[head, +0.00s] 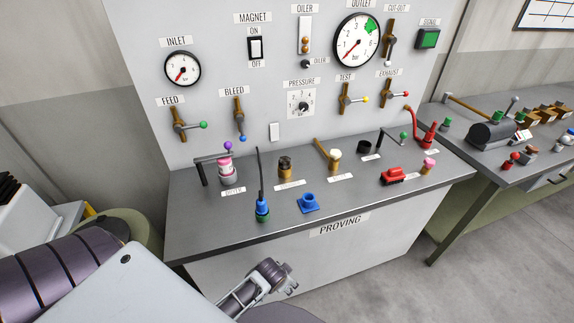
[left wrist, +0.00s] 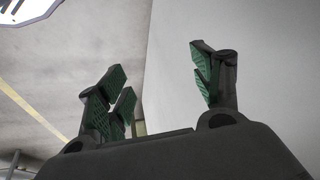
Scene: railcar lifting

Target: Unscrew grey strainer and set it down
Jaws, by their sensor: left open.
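My left gripper (head: 284,276) is in front of the proving bench's front face, below the worktop, open and empty. In the left wrist view its fingers (left wrist: 160,85) stand apart with only plain wall-like surfaces beyond. No part is clearly marked as the grey strainer. A pink and grey fitting (head: 227,171) stands upright at the left of the bench, behind a dryer label. Other upright fittings are a dark brown one (head: 285,168) and a brass one with a cream top (head: 335,162). My right gripper is not in view.
The grey worktop (head: 210,228) also holds a blue-green tool (head: 262,208), a blue socket (head: 308,203), a red block (head: 392,176) and a red-handled device (head: 428,136). A gauge and valve panel rises behind. A second bench (head: 500,178) stands right.

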